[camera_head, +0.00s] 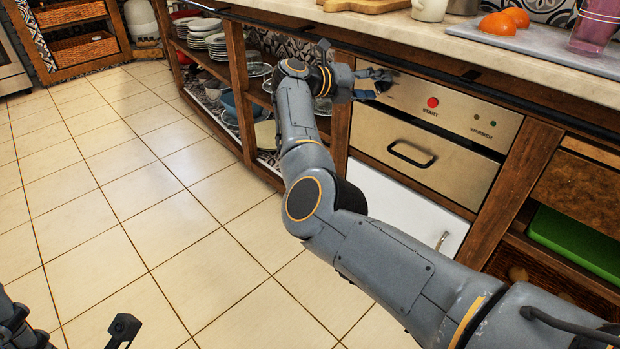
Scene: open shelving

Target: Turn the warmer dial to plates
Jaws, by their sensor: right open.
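The warmer (440,150) is a metal drawer unit built in under the counter, with a dark handle (410,155). My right gripper (378,82) is open at the upper left corner of the panel, left of the red button. The dial cannot be made out; the gripper covers that part of the panel. I cannot tell if the fingers touch it. Part of my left gripper (120,330) shows at the bottom left, cut by the frame edge, over the floor.
The counter (400,35) overhangs close above the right gripper, with a dark rail (470,75) along its edge. Open shelves with plates (205,28) stand at left. A green bin (575,240) is at right. The tiled floor is clear.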

